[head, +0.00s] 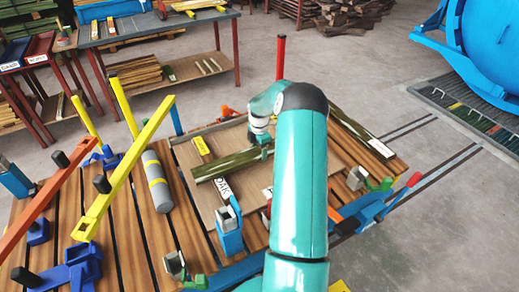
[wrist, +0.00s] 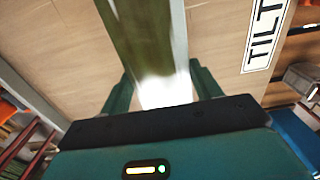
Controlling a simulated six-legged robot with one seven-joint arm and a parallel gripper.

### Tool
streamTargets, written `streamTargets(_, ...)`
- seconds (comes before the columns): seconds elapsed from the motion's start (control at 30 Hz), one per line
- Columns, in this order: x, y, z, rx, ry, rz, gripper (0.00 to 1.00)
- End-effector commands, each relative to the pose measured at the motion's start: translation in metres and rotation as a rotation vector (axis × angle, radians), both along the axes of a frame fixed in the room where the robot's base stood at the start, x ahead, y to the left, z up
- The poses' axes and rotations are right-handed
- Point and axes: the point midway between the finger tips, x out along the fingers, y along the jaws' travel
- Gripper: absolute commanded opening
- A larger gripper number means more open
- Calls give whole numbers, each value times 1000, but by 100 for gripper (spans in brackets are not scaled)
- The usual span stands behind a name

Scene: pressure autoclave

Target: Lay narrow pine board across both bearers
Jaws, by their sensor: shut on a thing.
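A narrow board with a green-brown face (head: 235,164) lies crosswise over the plywood panel on the slatted table in the head view. My gripper (head: 263,148) is shut on it near its right part, partly hidden behind my arm. In the wrist view the board (wrist: 145,40) runs up between the two fingers (wrist: 160,90), with a bright white patch near the gripper. A strip with a yellow end (head: 201,145) and a black-lettered label passes under the board's left part and may be one bearer. The other bearer is not clear behind my arm. I cannot tell whether the board touches them.
Another long board (head: 362,133) lies along the table's right side. Blue clamps (head: 229,230), a grey cylinder (head: 157,182) and raised yellow (head: 128,165) and orange bars crowd the left. A light plywood panel (head: 205,210) lies beneath. A blue autoclave (head: 490,45) stands at the far right.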

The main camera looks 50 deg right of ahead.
Motion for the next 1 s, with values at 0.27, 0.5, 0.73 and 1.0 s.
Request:
streamTargets(0.27, 0, 0, -4, 0, 0, 0, 65)
streamTargets(0.5, -1, 0, -4, 0, 0, -1, 85)
streamTargets(0.73, 0, 0, 1, 0, 0, -1, 85)
streamTargets(1.0, 0, -1, 46, -3, -2, -2, 85)
